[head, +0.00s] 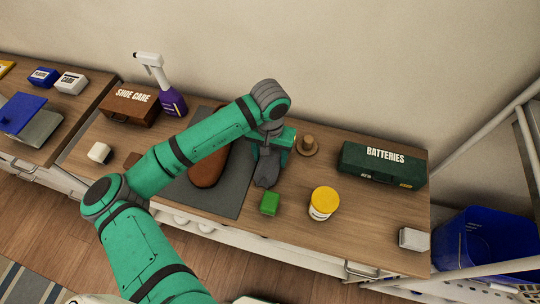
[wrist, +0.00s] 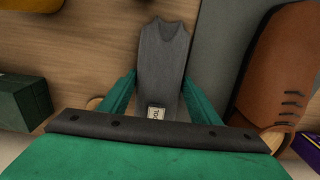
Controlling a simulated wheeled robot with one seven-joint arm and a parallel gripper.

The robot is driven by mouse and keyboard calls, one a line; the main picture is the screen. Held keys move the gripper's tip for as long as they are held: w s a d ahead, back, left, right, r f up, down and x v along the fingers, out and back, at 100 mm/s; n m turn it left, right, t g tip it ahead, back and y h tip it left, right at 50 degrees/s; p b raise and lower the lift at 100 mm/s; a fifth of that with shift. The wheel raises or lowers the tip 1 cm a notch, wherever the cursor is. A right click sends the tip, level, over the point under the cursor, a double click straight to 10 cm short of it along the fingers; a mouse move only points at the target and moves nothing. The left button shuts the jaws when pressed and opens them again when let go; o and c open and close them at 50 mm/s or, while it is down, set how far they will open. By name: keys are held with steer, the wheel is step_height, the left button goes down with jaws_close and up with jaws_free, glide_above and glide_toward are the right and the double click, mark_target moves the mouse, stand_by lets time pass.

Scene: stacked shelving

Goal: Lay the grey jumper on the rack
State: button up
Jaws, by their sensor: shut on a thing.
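The grey jumper (wrist: 162,50) is a small flat garment with a pale label at its near end. It shows between my gripper's (wrist: 160,95) two green fingers in the wrist view, which are shut on it. In the head view the jumper (head: 266,172) hangs at my gripper (head: 271,152), over the wooden top by the right edge of the dark mat. I cannot tell whether it touches the surface. A pale metal-framed rack (head: 487,118) stands at the right, partly out of view; whether it is the task's rack is unclear.
A brown shoe (head: 210,164) lies on the dark mat (head: 228,202). A green block (head: 270,203), a yellow-lidded jar (head: 323,204), a wooden knob-like piece (head: 307,146) and a green batteries box (head: 383,165) stand nearby. A blue bin (head: 490,238) is at the right.

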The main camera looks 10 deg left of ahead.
steer(key=shift+f, duration=0.2)
steer(key=o, duration=1.1)
steer(key=shift+r, duration=0.1)
step_height(320, 180, up, 12)
steer(key=shift+r, duration=0.15)
